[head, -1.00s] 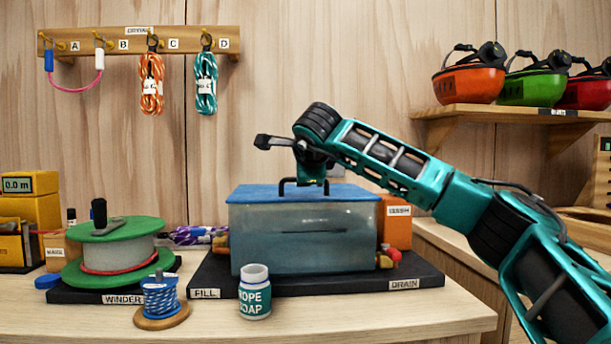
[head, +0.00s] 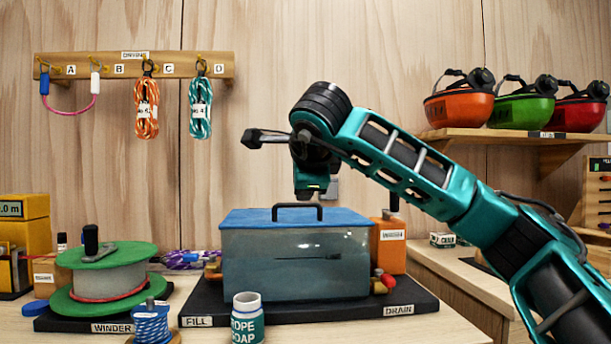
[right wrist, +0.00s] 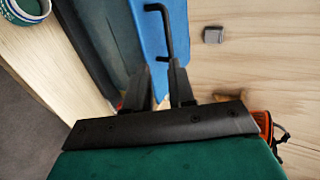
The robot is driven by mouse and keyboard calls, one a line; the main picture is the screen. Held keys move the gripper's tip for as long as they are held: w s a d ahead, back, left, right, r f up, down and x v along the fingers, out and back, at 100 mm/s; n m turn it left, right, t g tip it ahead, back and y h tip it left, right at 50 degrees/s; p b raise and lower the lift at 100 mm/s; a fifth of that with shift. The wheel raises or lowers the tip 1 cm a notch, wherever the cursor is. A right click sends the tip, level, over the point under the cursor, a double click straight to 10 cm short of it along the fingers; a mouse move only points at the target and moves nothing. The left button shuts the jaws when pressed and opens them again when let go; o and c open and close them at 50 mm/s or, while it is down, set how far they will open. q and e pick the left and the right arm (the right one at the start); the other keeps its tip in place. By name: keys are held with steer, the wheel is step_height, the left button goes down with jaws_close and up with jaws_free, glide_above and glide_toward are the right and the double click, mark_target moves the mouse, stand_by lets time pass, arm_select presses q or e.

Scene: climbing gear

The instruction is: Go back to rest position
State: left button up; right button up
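My right arm reaches in from the right in the head view. Its gripper (head: 310,190) points down just above the black handle of the blue lid (head: 245,217), which sits on the clear wash tank (head: 295,262). In the right wrist view the two dark fingers of my right gripper (right wrist: 160,70) stand apart with nothing between them. The lid handle (right wrist: 163,25) shows just beyond the fingers, close to the right one. In the head view the fingertips are too small to make out. My left gripper is in no view.
A rope soap bottle (head: 247,320) stands in front of the tank. The winder's green spool (head: 107,273) and a blue cord reel (head: 150,327) are at left. Helmets (head: 458,107) sit on a right shelf. Ropes (head: 146,108) hang from the wall rack. Open air surrounds my raised arm.

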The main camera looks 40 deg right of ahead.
steer(key=shift+v, duration=0.95)
